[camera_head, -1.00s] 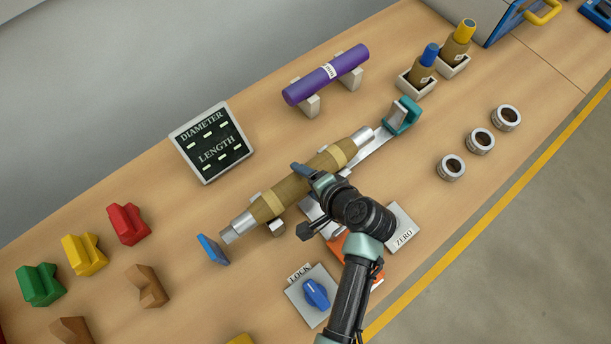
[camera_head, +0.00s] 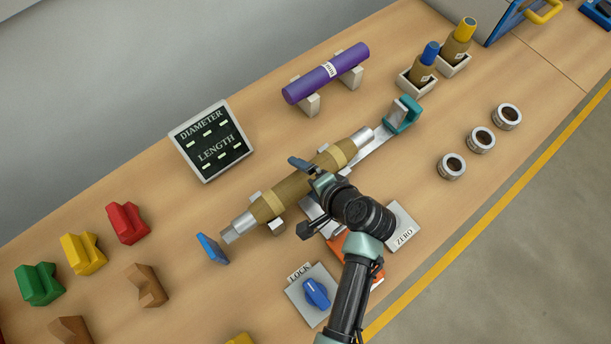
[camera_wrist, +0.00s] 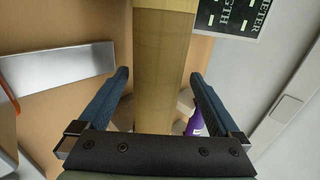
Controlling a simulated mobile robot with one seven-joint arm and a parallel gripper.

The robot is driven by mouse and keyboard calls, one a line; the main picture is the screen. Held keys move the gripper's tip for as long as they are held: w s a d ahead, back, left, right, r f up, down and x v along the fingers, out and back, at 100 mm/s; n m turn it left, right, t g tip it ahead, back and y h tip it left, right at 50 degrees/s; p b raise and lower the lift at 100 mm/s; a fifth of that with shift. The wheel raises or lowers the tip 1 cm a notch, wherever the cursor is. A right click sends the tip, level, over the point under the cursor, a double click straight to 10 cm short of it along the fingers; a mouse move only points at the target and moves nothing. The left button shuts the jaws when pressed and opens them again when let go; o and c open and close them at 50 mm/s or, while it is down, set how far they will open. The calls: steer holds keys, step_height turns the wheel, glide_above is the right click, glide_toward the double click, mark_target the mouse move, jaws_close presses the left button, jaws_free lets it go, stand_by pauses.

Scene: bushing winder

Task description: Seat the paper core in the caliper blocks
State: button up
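The paper core (camera_head: 290,190), a brown roll with lighter bands and silver ends, lies lengthwise along the caliper. Pale caliper blocks (camera_head: 277,228) show beneath it, and it appears to rest in them; the contact is mostly hidden. My gripper (camera_head: 304,196) is over the middle of the core, one finger on each side. In the wrist view the core (camera_wrist: 164,60) runs between the spread fingers (camera_wrist: 160,85), with narrow gaps beside it. The caliper has a blue jaw (camera_head: 212,249) near the left end and a teal jaw (camera_head: 404,115) beyond the right end.
A purple roll (camera_head: 325,74) lies on two blocks behind. A DIAMETER/LENGTH display (camera_head: 211,142) stands back left. A LOCK knob (camera_head: 316,292) and a ZERO plate (camera_head: 404,228) are in front. Coloured notched blocks (camera_head: 84,254) stand left; metal rings (camera_head: 480,140) lie right.

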steer(key=shift+s+f, duration=0.15)
steer(key=shift+f, duration=0.1)
steer(key=b+v, duration=0.1)
steer(key=v, duration=1.2)
steer(key=shift+r, duration=0.1)
